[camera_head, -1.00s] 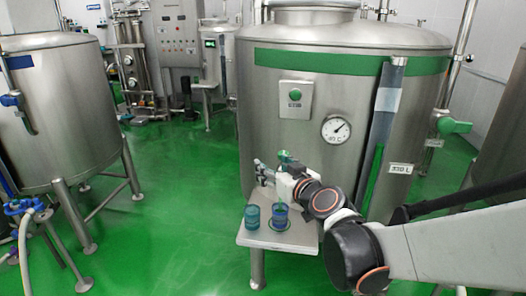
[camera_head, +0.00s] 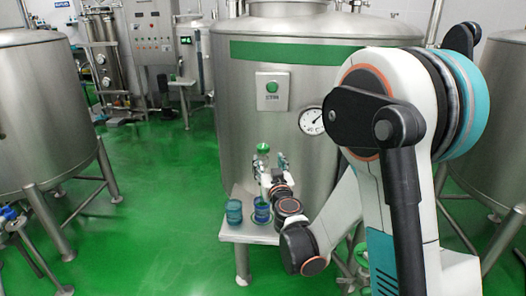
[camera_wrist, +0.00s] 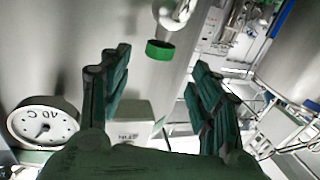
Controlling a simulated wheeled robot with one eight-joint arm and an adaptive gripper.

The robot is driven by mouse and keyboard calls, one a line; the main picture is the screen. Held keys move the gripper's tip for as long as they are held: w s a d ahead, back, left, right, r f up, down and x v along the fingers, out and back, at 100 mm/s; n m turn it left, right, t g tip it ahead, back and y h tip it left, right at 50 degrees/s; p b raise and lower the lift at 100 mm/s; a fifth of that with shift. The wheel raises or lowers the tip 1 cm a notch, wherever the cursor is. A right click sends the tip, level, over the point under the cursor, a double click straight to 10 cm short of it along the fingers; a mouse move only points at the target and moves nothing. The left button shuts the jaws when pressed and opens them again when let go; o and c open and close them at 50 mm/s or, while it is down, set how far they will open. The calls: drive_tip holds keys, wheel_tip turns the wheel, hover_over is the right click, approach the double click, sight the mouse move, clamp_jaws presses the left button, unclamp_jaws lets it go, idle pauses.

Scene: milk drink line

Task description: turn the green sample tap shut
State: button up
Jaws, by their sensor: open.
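The green sample tap (camera_head: 263,148) sticks out from the front of the big steel tank, above a small shelf. In the wrist view its green handle (camera_wrist: 160,50) shows with its shiny metal body above it. My gripper (camera_head: 271,163) is just below and to the right of the tap in the head view. In the wrist view my gripper (camera_wrist: 159,62) is open, with one dark green finger on each side and the green handle between and ahead of the tips. No contact shows. The spout and any flow from it are hard to make out.
A blue cup (camera_head: 234,212) and a second blue cup (camera_head: 262,210) stand on the steel shelf (camera_head: 240,236) under the tap. A dial gauge (camera_head: 311,121) sits on the tank (camera_head: 235,90) to the right. Green floor (camera_head: 150,230) is free to the left.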

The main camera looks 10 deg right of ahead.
sight(264, 152)
drive_tip(key=w, duration=0.3)
drive_tip(key=w+b, duration=0.1)
drive_tip(key=w, duration=0.3)
drive_tip(key=w+b, duration=0.1)
drive_tip(key=w, duration=0.2)
drive_tip(key=shift+w+d, duration=0.25)
drive_tip(key=shift+c, duration=0.6)
drive_tip(key=c, duration=1)
